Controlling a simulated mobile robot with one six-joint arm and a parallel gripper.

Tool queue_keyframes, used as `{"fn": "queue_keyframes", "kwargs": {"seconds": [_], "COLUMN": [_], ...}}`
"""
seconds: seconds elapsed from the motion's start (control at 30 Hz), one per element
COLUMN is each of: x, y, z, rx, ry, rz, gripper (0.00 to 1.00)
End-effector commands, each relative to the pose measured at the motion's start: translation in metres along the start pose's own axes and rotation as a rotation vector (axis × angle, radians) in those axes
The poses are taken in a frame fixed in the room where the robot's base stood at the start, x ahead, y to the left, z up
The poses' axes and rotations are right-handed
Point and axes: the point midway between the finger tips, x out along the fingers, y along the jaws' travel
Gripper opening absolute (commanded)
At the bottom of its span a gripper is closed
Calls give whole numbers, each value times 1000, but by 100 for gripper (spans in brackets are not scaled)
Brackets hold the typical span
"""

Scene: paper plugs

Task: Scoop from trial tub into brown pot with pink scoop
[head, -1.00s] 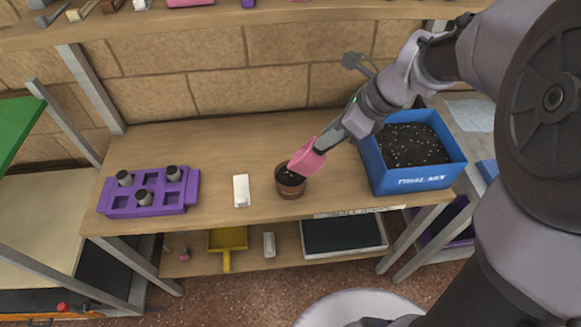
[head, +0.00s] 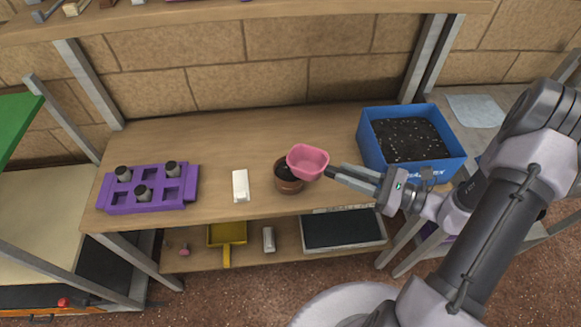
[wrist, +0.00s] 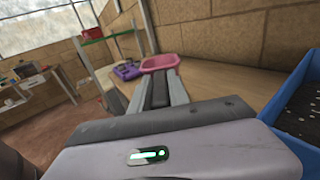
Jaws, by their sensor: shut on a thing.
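My gripper (head: 334,173) is shut on the pink scoop (head: 307,161), which shows no soil in its bowl. The scoop is at the right rim of the brown pot (head: 287,181) and hides part of it; I cannot tell if they touch. The pot stands upright on the bench with dark soil inside. The blue trial tub (head: 443,163), full of dark speckled mix, stands at the bench's right end. In the wrist view the scoop (wrist: 160,63) is beyond my fingers, with the tub (wrist: 298,125) at the right edge.
A white block (head: 240,186) lies left of the pot. A purple tray (head: 150,207) with grey plugs sits at the bench's left. A lower shelf holds a yellow dustpan (head: 228,235) and a black tray (head: 342,231). The bench behind the pot is clear.

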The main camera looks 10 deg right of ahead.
Motion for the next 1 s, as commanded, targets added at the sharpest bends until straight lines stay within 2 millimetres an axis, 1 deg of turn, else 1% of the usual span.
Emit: {"fn": "queue_keyframes", "kwargs": {"seconds": [0.03,0.3,0.37,0.53,0.63,1.0], "x": [-1,-1,-1,-2,-2,-2], "y": [0,0,0,0,0,0], "z": [-6,-3,2,26,37,35], "rx": [3,-5,-5,-4,-5,-4], "ry": [-38,-47,-47,-46,-46,-45], "rz": [0,1,1,2,2,2], "gripper": [0,0,0,0,0,0]}}
